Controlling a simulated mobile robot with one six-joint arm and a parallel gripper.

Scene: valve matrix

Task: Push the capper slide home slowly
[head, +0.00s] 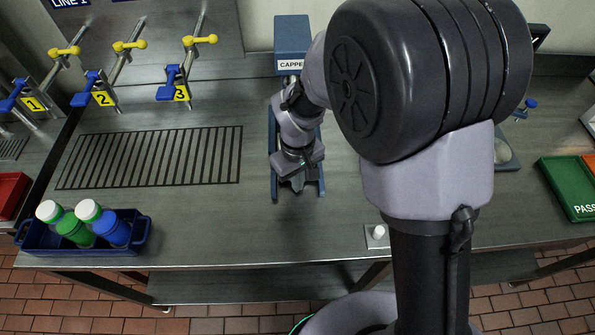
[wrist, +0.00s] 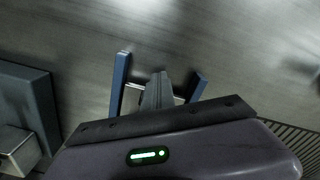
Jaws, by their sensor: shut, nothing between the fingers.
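The capper is a blue box (head: 292,38) with a partly covered "CAPPE" label, at the back middle of the bench. Two blue rails (head: 273,178) run from it toward the front; their ends also show in the wrist view (wrist: 120,85). My gripper (head: 299,183) is shut and empty, low between the rails. In the wrist view its fingers (wrist: 157,88) point between the rail ends, near a thin pale bar (wrist: 134,87) that crosses there. The slide itself is mostly hidden by my gripper and arm, so I cannot tell its position or whether I touch it.
A blue tray (head: 85,249) with white-capped green (head: 75,231) and blue (head: 112,231) bottles stands front left. A slatted grate (head: 150,158) lies left of the capper. Yellow-handled valves (head: 130,46) stand behind it. A green bin (head: 568,188) is at far right. My arm hides the right middle.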

